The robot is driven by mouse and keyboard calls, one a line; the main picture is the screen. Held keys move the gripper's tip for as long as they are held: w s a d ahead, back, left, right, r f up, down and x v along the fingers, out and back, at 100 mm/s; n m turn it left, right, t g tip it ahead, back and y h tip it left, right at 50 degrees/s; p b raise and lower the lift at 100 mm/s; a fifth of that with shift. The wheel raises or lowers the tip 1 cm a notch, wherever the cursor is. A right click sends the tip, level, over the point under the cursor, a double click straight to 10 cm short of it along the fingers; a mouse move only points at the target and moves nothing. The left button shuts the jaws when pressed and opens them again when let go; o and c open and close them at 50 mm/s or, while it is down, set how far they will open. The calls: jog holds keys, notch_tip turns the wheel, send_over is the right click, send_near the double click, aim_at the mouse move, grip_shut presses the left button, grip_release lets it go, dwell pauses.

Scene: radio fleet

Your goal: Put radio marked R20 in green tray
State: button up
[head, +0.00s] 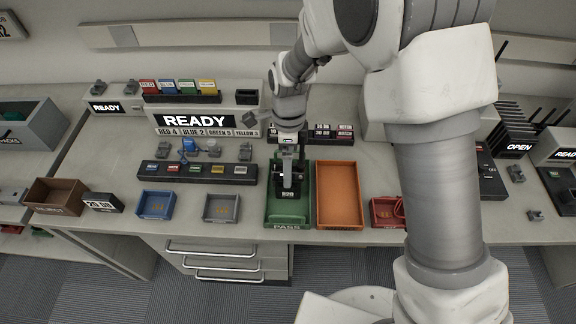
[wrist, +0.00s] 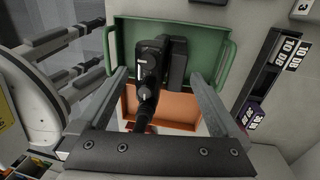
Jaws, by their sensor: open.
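The green tray (head: 287,219) marked PASS stands on the bench below my gripper (head: 289,165). A black radio (head: 287,183) with a label that reads R20 is over or in the tray, between the fingers. In the wrist view the radio (wrist: 149,70) shows its top knobs and antenna, and the green tray (wrist: 222,37) is behind it. My gripper (wrist: 157,73) is open, with a finger apart from the radio on each side. A second dark shape touches or overlaps the radio on its right; I cannot tell whether it is a separate thing.
An orange tray (head: 338,194) stands close to the right of the green tray. Small blue (head: 156,204), grey (head: 221,208) and red (head: 386,212) trays stand along the bench front. A black labelled strip (head: 196,172) lies to the left. A READY sign (head: 196,122) stands behind.

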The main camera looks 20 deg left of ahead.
notch_tip(320, 180, up, 11)
jog(key=w, duration=0.1)
jog(key=shift+w+a+f, duration=0.2)
jog(key=shift+w+a, duration=0.05)
jog(key=shift+d, duration=0.1)
jog(key=s+d+r+n+t+y, duration=0.1)
jog(key=d+r+n+t, duration=0.15)
jog(key=d+r, duration=0.45)
jog(key=s+d+r+n+t, duration=0.1)
jog(key=d+r+n, duration=0.4)
jog(key=d, duration=0.4)
jog(key=s+d+r+n+t, duration=0.1)
jog(key=s+d+n+t, duration=0.1)
jog(key=s+d, duration=0.3)
jog(key=s+d+r+n+t, duration=0.1)
jog(key=s+d+r+n, duration=0.1)
jog(key=s+d+n, duration=0.3)
jog(key=d, duration=0.4)
jog(key=shift+s+r+t+h, duration=0.25)
jog(key=shift+t+h, duration=0.05)
jog(key=shift+t, duration=0.05)
